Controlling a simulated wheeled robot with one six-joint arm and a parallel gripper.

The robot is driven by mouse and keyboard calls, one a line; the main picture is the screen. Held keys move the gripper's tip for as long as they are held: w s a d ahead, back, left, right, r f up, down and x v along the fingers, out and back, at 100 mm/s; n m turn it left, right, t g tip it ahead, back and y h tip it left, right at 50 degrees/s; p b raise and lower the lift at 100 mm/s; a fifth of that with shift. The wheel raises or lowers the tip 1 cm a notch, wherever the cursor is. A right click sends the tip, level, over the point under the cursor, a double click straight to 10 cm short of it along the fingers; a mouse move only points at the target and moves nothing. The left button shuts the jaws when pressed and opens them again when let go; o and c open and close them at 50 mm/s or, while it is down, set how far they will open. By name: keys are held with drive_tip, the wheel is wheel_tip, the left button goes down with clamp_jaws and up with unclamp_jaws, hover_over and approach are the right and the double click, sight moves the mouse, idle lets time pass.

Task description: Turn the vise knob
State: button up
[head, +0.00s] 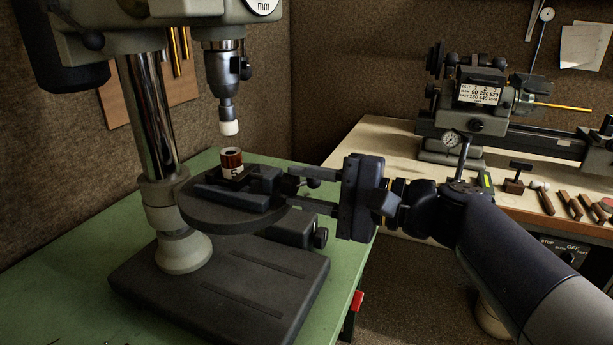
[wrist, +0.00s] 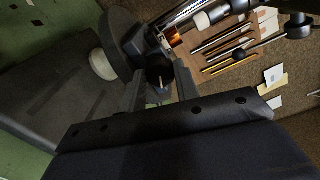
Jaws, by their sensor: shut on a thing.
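The dark vise (head: 225,197) sits on the round table of the drill press and holds an upright copper-and-white cylinder (head: 232,160) marked 5. The black vise knob (head: 290,185) is on the vise's right side. My gripper (head: 295,190) reaches in from the right, level, and its two fingers are shut on the vise knob. In the wrist view, the round dark knob (wrist: 160,75) shows between the two finger ends (wrist: 158,82). The far side of the knob is hidden in both views.
The drill chuck with a white tip (head: 229,127) hangs just above the cylinder. The round press table (head: 230,222) and the chrome column (head: 148,110) stand close by. A lathe (head: 490,110) and several hand tools are on the bench at right.

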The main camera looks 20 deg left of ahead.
drive_tip(key=shift+m+p, duration=0.9)
drive_tip(key=shift+m, duration=0.7)
drive_tip(key=o, duration=1)
drive_tip(key=shift+d, duration=0.15)
drive_tip(key=d, duration=1)
drive_tip(key=shift+s+d+r+b, duration=0.15)
drive_tip(key=shift+s+d+b, duration=0.15)
